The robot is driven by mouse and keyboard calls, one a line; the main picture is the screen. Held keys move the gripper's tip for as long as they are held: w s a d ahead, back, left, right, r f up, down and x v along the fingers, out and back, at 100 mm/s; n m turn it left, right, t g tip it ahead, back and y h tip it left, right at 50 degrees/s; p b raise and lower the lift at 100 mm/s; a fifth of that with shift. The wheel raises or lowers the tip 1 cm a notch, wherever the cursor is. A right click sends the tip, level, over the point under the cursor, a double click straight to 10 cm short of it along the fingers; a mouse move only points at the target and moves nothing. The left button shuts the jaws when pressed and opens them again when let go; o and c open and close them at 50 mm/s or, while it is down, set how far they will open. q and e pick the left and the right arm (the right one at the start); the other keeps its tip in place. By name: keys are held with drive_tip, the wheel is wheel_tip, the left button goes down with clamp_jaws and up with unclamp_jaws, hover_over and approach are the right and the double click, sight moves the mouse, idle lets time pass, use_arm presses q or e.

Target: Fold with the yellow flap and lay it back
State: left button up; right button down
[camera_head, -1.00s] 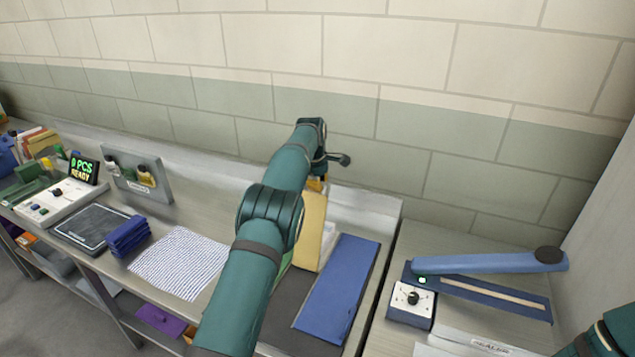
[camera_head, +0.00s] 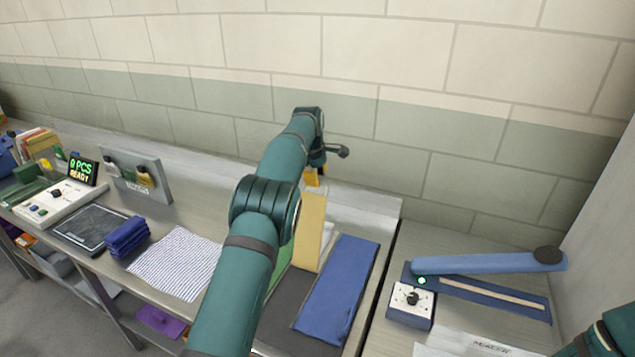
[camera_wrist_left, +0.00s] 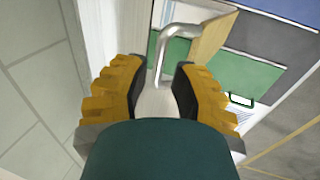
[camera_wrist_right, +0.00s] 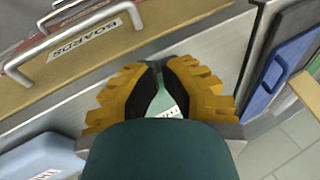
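The yellow flap (camera_head: 309,230) of the folding board stands raised and tilted; its face also shows in the left wrist view (camera_wrist_left: 213,35). The blue panel (camera_head: 338,290) lies flat to its right, and a strip of green panel (camera_head: 280,268) shows on its left, partly behind my arm. My left gripper (camera_head: 313,180) is at the far end of the yellow flap. In the left wrist view its fingers are apart, with a bent metal handle (camera_wrist_left: 161,60) between them and gaps visible beside the rod. My right gripper (camera_wrist_right: 163,65) has its fingertips nearly together, with nothing seen held.
A striped cloth (camera_head: 178,263) and folded blue bags (camera_head: 127,236) lie left of my arm. A sealer (camera_head: 487,262) with a control box (camera_head: 410,305) stands on the right. The wall is close behind the bench. The right wrist view shows a "BOARDS" holder (camera_wrist_right: 85,40).

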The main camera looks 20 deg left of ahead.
use_arm(q)
drive_tip(key=v, duration=0.9)
drive_tip(key=shift+d+r, duration=0.1)
idle(0.8)
